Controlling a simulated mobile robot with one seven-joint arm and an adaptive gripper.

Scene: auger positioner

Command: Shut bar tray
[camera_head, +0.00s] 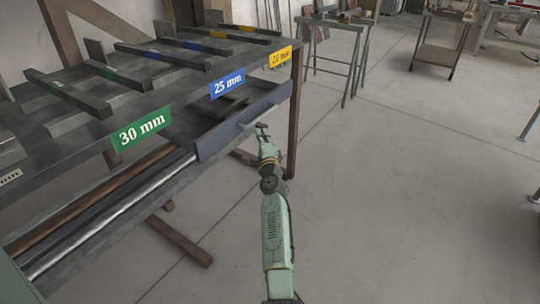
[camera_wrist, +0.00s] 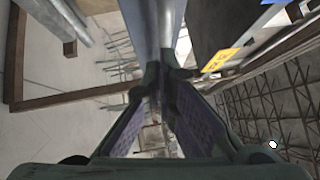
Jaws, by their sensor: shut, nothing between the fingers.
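A light handle shows on that front. My gripper (camera_head: 261,128) is at the front panel, right of its middle, with its fingertips close to the handle. In the wrist view my gripper (camera_wrist: 160,78) has its fingers drawn together, with a grey-blue strip, likely the tray front (camera_wrist: 152,30), right beyond the tips. I cannot tell whether they touch.
The rack top (camera_head: 75,105) carries dark dividers. A steel bar and a brown bar (camera_head: 95,205) lie lower, left of the tray. A rack leg (camera_head: 295,120) stands just right of my gripper. The floor (camera_head: 400,210) to the right is clear.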

